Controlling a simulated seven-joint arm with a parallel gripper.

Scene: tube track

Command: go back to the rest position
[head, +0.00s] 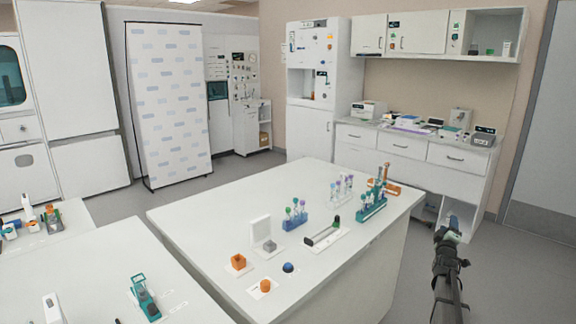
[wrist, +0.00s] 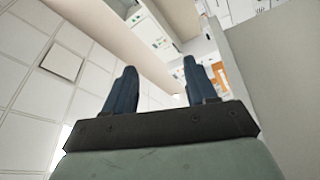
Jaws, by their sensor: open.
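My gripper (head: 448,222) is at the right of the head view, out past the right edge of the white island table (head: 190,215). It points upward and away from the table, clear of everything on it. In the wrist view the two dark blue fingers of my gripper (wrist: 156,88) stand apart with nothing between them. Beyond them the wrist view shows ceiling tiles and a tilted view of the wall and cabinets.
A counter (head: 400,130) stands behind. Grey floor is free right of my arm.

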